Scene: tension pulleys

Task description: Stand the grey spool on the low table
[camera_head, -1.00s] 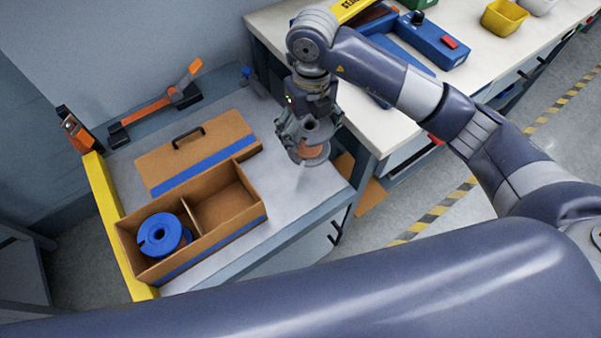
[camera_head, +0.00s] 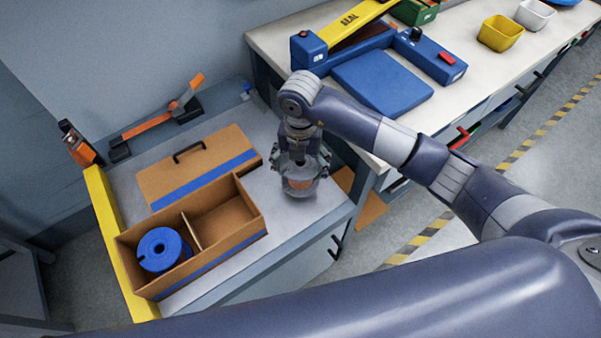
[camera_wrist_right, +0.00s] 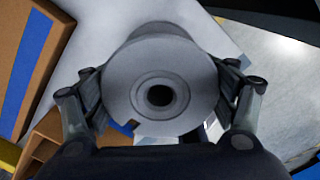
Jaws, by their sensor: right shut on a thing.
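The grey spool (camera_wrist_right: 160,75) fills the middle of the right wrist view, its round flange with a dark centre hole facing the camera. My right gripper (camera_head: 298,172) is shut on the spool, one finger on each side of it. In the head view the spool (camera_head: 301,187) is upright under the gripper, with an orange-brown band showing between its flanges. It is at or just above the bare right part of the low table (camera_head: 325,203); I cannot tell whether it touches the top. My left gripper is not in view.
A cardboard box (camera_head: 232,239) with two compartments stands left of the spool, a blue spool (camera_head: 163,250) in its left one. Its lid (camera_head: 185,165) lies behind. An orange-and-black tool (camera_head: 150,123) lies at the back. A higher white workbench (camera_head: 275,38) stands at the right.

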